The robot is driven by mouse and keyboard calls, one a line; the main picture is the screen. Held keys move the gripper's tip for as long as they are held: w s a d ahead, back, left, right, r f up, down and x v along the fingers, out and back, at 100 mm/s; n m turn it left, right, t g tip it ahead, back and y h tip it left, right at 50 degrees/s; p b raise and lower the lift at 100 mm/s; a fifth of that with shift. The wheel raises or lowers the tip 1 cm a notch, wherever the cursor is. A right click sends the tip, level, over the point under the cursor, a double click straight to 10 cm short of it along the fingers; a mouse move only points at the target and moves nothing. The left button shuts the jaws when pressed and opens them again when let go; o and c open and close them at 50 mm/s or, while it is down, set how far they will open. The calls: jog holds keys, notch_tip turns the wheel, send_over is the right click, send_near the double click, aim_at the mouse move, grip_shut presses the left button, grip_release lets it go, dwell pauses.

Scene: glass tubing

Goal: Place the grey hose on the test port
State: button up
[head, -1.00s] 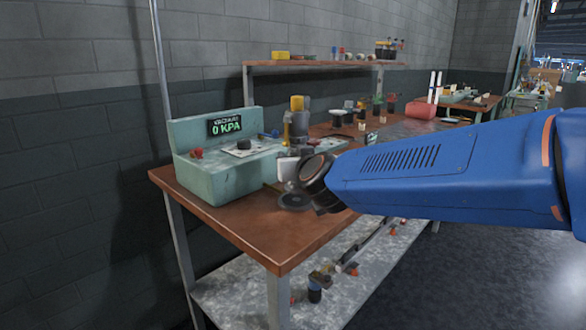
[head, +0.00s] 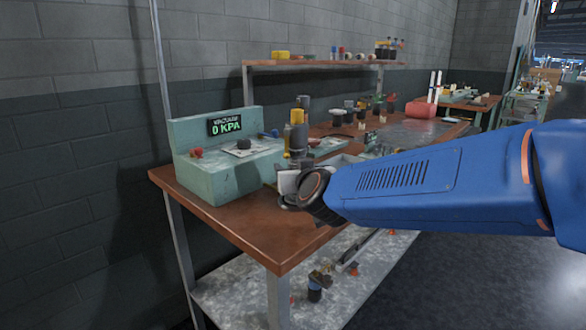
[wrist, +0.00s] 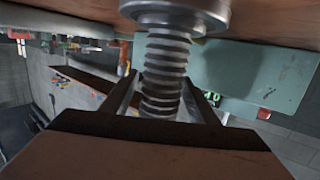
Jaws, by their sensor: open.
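In the wrist view a ribbed grey piece (wrist: 165,70), which looks like the grey hose, stands between the fingers of my open gripper (wrist: 163,95). It meets a smooth grey round flange (wrist: 176,15) close to the wooden bench top. I cannot tell whether either finger touches it. In the head view my gripper is over the front part of the bench, largely hidden by my blue arm. The teal test unit (head: 222,178) stands left of it, with a display reading 0 KPA. A black round fitting (head: 244,144) sits on its pale plate; I cannot tell whether this is the test port.
The wooden bench (head: 235,225) has clear room at its front left corner. A raised shelf (head: 320,64) with small items runs along the back. A red box (head: 420,109) stands farther back. A grey lower shelf (head: 250,295) holds loose fittings. A thin metal post rises at the bench's left.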

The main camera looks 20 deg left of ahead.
jog(key=shift+r, duration=0.15)
jog(key=v, duration=1.2)
jog(key=s+d+f+m+g+h, duration=0.1)
jog(key=d+f+g, duration=0.15)
jog(key=d, duration=0.95)
jog(key=s+d+f+g+h, duration=0.1)
jog(key=d+f, duration=0.3)
jog(key=d, duration=0.8)
jog(key=s+d+f+m+g+h, duration=0.2)
jog(key=s+d+f, duration=0.5)
jog(key=d, duration=0.5)
jog(key=s+d+f+m+g+h, duration=0.3)
jog(key=s+d+f, duration=0.4)
jog(key=s+d, duration=0.5)
jog(key=shift+d+m+h, duration=0.5)
jog(key=shift+d+h, duration=0.05)
jog(key=shift+h, duration=0.55)
